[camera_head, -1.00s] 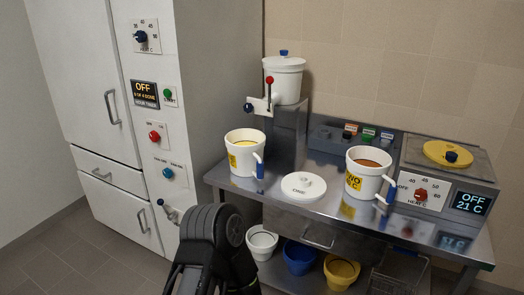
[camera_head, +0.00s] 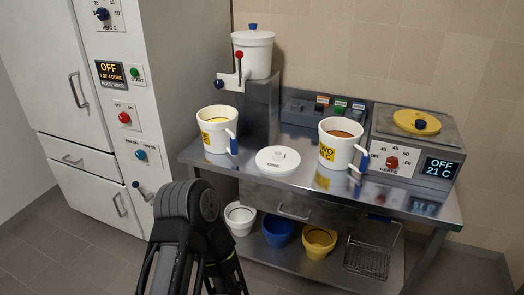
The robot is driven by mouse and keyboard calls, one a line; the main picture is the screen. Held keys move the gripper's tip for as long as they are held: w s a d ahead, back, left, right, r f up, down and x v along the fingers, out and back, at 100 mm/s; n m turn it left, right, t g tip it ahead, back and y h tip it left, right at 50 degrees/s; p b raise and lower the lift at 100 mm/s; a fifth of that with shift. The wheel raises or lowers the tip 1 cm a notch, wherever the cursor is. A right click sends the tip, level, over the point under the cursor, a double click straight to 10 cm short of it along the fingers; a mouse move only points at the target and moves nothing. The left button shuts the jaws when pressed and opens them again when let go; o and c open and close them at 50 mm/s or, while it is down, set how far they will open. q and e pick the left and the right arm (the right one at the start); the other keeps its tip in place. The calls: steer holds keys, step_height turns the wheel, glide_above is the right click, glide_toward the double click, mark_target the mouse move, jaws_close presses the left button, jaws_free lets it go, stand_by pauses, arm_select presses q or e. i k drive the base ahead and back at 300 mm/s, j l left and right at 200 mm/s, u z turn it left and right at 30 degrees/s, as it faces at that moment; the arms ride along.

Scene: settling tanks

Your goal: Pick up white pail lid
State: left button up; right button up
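The left pail (camera_head: 214,143) is open, with yellow content and a blue-ended handle. The right pail (camera_head: 338,150) is open, with brown content and a yellow label. A dark jointed part of my own arm (camera_head: 190,210) rises from the bottom of the view, in front of the table and left of the lid. No fingertips show, and nothing touches the lid.
A lidded white vessel (camera_head: 253,55) with a red-knobbed lever stands on a steel block at the back. A heater with a yellow lid (camera_head: 417,122) is at right. White, blue (camera_head: 278,232) and yellow (camera_head: 319,241) pots and a wire basket (camera_head: 370,255) occupy the lower shelf. A white cabinet (camera_head: 75,100) stands at left.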

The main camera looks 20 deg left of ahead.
mark_target(274, 159)
steer(key=i+j, duration=0.2)
steer(key=j, duration=0.2)
steer(key=i+j, duration=0.2)
steer(key=j, duration=0.2)
steer(key=i+j, duration=0.2)
steer(key=j, duration=0.2)
steer(key=i+j, duration=0.2)
steer(key=j, duration=0.2)
steer(key=z, duration=1)
